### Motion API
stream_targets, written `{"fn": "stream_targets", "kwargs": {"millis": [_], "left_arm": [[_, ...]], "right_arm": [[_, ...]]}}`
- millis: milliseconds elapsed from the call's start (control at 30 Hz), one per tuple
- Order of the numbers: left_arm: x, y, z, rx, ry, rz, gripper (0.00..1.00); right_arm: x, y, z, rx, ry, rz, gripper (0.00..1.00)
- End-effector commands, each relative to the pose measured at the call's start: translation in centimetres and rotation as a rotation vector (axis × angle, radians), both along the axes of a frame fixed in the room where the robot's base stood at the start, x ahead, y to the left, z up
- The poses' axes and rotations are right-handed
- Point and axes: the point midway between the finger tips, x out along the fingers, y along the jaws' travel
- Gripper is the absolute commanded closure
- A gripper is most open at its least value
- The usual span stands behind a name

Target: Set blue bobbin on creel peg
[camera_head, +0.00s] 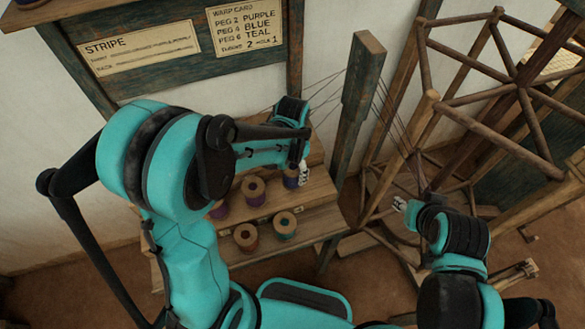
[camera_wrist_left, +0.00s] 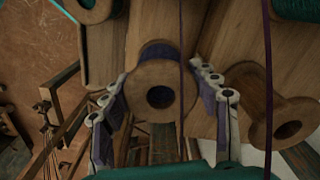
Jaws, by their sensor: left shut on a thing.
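My left gripper (camera_head: 303,174) is low over the bench below the board. In the left wrist view its two pale fingers (camera_wrist_left: 165,105) stand on either side of a wooden-flanged bobbin with dark blue-violet thread, the blue bobbin (camera_wrist_left: 135,84), and are shut on it. In the head view this bobbin (camera_head: 290,179) is partly hidden by the gripper. My right gripper (camera_head: 399,205) is at the right, near the wooden frame, away from the bobbins; its finger opening is unclear. I cannot make out the creel peg clearly.
A wooden post (camera_head: 355,95) and a spoked wooden reel (camera_head: 520,85) stand right.

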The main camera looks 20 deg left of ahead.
Motion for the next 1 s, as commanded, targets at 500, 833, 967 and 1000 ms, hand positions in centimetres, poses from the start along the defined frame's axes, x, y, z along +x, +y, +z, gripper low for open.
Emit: {"fn": "stream_targets", "kwargs": {"millis": [500, 833, 967, 1000], "left_arm": [[0.0, 0.0, -3.8, 0.0, 0.0, 0.0, 0.71], [0.0, 0.0, -4.0, 0.0, 0.0, 0.0, 0.71], [0.0, 0.0, -4.0, 0.0, 0.0, 0.0, 0.24], [0.0, 0.0, -4.0, 0.0, 0.0, 0.0, 0.15]], "right_arm": [[0.0, 0.0, -3.4, 0.0, 0.0, 0.0, 0.6], [0.0, 0.0, -3.5, 0.0, 0.0, 0.0, 0.6], [0.0, 0.0, -3.5, 0.0, 0.0, 0.0, 0.6], [0.0, 0.0, -3.5, 0.0, 0.0, 0.0, 0.6]]}}
